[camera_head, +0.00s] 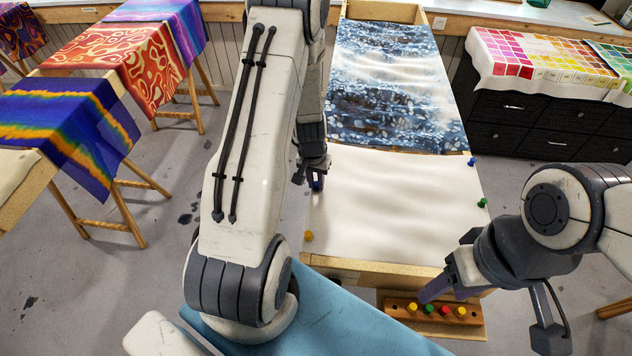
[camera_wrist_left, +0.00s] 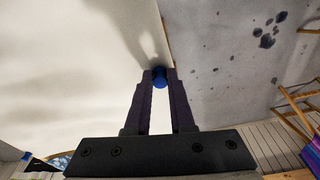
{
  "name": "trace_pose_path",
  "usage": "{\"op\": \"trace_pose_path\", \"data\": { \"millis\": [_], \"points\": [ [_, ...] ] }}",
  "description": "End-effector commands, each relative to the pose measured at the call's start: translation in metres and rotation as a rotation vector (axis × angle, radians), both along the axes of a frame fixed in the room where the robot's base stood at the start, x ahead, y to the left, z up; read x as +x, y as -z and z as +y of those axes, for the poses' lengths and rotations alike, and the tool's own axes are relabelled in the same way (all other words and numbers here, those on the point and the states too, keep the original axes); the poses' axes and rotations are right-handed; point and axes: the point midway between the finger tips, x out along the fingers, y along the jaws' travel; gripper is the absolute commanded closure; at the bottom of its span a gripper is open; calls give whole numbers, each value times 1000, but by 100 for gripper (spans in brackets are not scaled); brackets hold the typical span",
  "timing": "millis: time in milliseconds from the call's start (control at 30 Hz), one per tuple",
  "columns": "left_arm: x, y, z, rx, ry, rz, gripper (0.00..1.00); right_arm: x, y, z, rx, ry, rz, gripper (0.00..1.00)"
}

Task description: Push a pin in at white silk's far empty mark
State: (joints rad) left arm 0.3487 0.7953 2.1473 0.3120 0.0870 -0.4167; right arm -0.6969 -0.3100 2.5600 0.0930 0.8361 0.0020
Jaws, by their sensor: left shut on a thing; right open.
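The white silk (camera_head: 390,205) lies stretched on a wooden frame (camera_head: 370,268). My left gripper (camera_head: 317,182) is at the silk's left edge, towards its far end. In the left wrist view its two fingers (camera_wrist_left: 159,85) are shut on a blue pin (camera_wrist_left: 159,76), which shows at the tips beside the silk's edge (camera_wrist_left: 110,60). I cannot tell whether the pin touches the frame, and the mark is hidden. A yellow pin (camera_head: 309,236) stands at the near left edge. A green pin (camera_head: 482,203) and a blue pin (camera_head: 472,160) stand on the right edge. My right gripper (camera_head: 432,293) is open over the pin block.
The wooden pin block (camera_head: 470,318) in front of the frame holds several coloured pins. A patterned blue silk (camera_head: 390,85) covers the far part of the frame. Dyed silks (camera_head: 70,125) hang on stands at left. A dark drawer cabinet (camera_head: 540,125) stands at right.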

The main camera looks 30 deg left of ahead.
Motion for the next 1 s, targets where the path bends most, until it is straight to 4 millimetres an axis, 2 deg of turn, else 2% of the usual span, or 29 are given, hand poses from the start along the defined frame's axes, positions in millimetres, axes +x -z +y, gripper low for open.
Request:
{"op": "trace_pose_path", "data": {
  "millis": [233,267,333,633,733,1000],
  "points": [
    [1,0,0,0,0,-2,100,0,0,0,0,0,0,44],
    [1,0,0,0,0,-2,71,0,0,0,0,0,0,44],
    [0,0,0,0,0,-2,44,0,0,0,0,0,0,44],
    [0,0,0,0,0,-1,44,0,0,0,0,0,0,44],
    [0,-6,0,0,-1,-2,44,0,-2,0,0,0,0,44],
    [-5,-55,0,3,0,-7,44,0,-11,0,0,0,0,44]
  ]
}}
